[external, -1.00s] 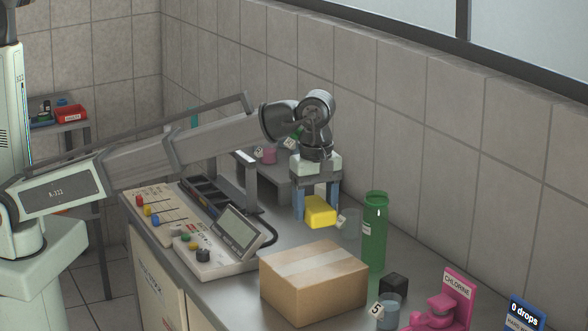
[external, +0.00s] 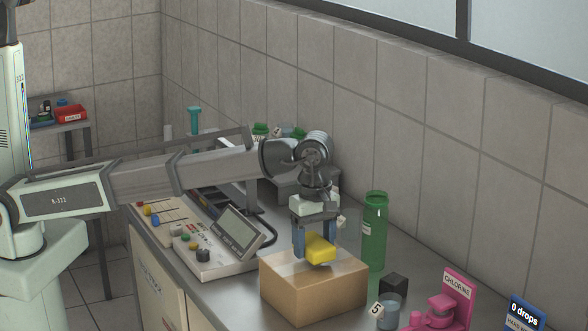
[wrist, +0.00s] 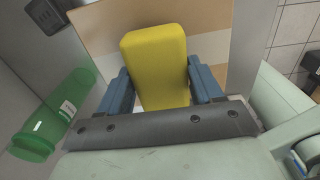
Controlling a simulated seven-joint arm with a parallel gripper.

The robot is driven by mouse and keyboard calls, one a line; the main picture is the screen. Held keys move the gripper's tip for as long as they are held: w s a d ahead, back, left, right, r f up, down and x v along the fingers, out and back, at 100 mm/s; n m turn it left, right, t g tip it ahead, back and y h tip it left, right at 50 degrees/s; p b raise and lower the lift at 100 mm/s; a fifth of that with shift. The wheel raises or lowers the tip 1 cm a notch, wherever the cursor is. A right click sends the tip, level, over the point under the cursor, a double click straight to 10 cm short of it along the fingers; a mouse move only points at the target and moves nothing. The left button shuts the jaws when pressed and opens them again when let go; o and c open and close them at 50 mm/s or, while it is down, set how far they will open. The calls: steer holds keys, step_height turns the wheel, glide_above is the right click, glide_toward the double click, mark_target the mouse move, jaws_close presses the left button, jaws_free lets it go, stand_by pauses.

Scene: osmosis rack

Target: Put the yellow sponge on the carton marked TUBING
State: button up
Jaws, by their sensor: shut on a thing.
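The yellow sponge (external: 320,248) is between the fingers of my gripper (external: 314,255), which is shut on it. The cardboard carton (external: 290,291) stands on the bench directly below; no TUBING marking shows on the faces I see. The sponge is over the carton's top, close to it; I cannot tell whether it touches. In the wrist view the sponge (wrist: 156,65) sits between the blue fingers of my gripper (wrist: 157,85), with the carton top (wrist: 100,32) behind it.
A green bottle (external: 374,232) stands right of the carton, behind it. A black cube (external: 394,285), a glass beaker (external: 388,312) and a pink CHLORINE stand (external: 455,290) are at the right. A control console (external: 215,250) is at the left.

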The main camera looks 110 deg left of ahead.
mark_target(314, 240)
steer(key=shift+f, duration=0.75)
steer(key=shift+f, duration=0.15)
steer(key=o, duration=1)
step_height(314, 240, up, 12)
steer(key=shift+r, duration=0.2)
